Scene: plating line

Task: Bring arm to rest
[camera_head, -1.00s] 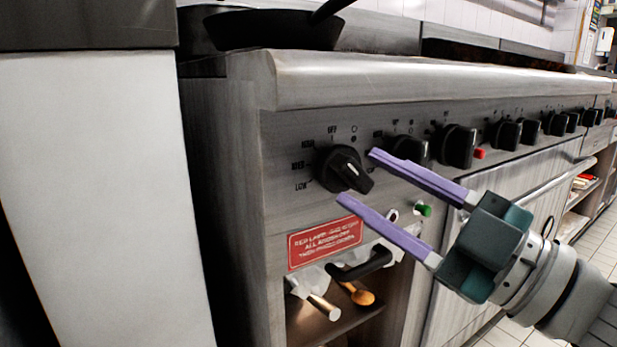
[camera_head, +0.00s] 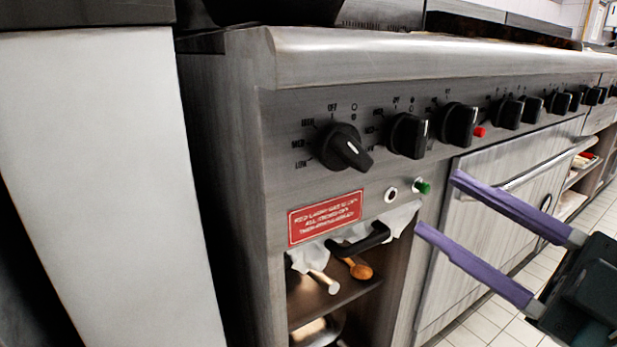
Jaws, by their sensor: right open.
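My right gripper (camera_head: 436,206) is at the lower right of the head view. Its two long purple fingers are apart, with nothing between them. It points left toward the stove front (camera_head: 285,115), and its fingertips show to the right of and below the green button (camera_head: 422,186). The nearest black knob (camera_head: 342,148) is clear of the gripper, with its white mark pointing down to the right. My left gripper is not in view.
More black knobs (camera_head: 407,135) run along the stove to the right, with a red button (camera_head: 479,132) among them. Below a red sign (camera_head: 325,217) is an open shelf (camera_head: 322,300) holding a wooden spoon (camera_head: 359,268). A black pan (camera_head: 272,10) stands on top. White tiled floor (camera_head: 490,322) lies at right.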

